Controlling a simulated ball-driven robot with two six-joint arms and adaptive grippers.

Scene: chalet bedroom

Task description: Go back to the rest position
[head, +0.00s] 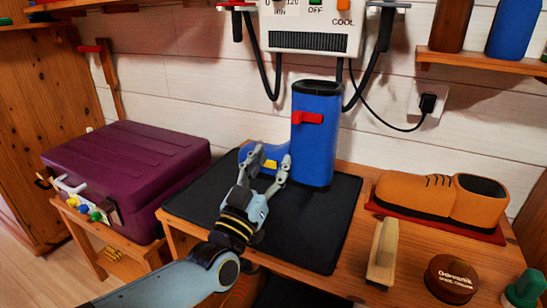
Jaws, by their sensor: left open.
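My left gripper (265,170) is over the black mat (318,238) on the wooden table. Its fingers are spread and hold nothing that I can see. Just behind it stands a blue boot (314,150) with a red tab on its shaft, upright on the mat. The gripper partly hides the boot's foot, which points left. I cannot tell whether the fingertips touch the boot. My right gripper does not show.
A purple case (128,175) lies on a stand at the left. An orange-brown shoe (440,198) sits on a red mat at the right, near a wooden brush (383,252) and a round tin (451,278). A white wall unit (308,38) with black hoses hangs above the boot.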

